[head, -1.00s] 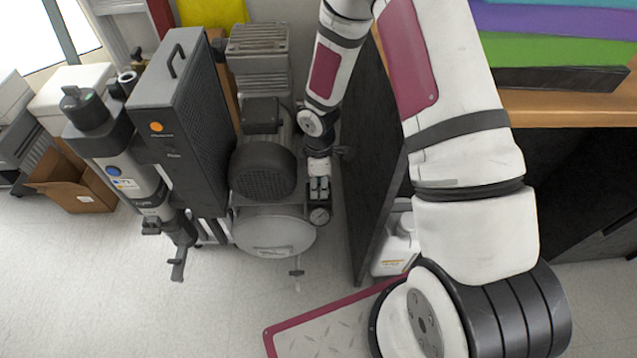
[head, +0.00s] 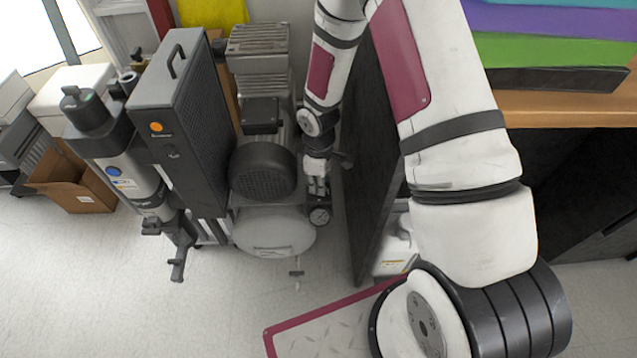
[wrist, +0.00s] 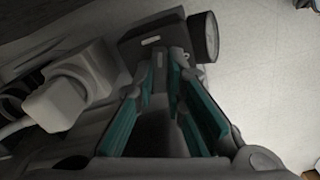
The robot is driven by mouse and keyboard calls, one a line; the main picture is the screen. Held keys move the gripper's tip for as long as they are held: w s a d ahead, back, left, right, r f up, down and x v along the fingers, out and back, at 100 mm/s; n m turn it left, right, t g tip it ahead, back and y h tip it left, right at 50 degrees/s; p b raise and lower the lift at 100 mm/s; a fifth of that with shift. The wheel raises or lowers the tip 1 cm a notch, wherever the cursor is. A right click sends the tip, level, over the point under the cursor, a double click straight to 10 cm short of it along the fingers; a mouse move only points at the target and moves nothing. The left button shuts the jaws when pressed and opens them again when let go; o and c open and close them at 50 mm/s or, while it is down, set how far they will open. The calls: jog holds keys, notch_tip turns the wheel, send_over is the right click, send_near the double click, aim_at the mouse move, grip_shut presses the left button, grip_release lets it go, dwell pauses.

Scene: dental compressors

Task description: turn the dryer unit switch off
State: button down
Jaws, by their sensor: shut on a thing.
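The tall dark grey unit (head: 180,115) with an orange round button (head: 156,127) stands left of the compressor motor in the head view. My gripper (head: 317,187) is lower right of it, beside the compressor and just above a round gauge (head: 319,216). In the wrist view, a dark box (wrist: 150,40) with the gauge (wrist: 207,37) on its right side is at the fingertips. My gripper (wrist: 163,68) has its teal-padded fingers closed on a small narrow grey part at this box. The fingers hide most of that part, so I cannot tell its position.
The compressor tank (head: 275,232) and black motor cover (head: 263,168) are close left of my gripper. A dark panel (head: 368,200) stands close on the right, with a white jug (head: 394,248) near its foot. An open cardboard box (head: 82,190) is far left.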

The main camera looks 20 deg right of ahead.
jog(key=m, duration=1.4)
jog(key=shift+p, duration=0.4)
jog(key=c, duration=1.6)
grip_release()
jog(key=shift+c, duration=0.2)
notch_tip(320, 180, up, 12)
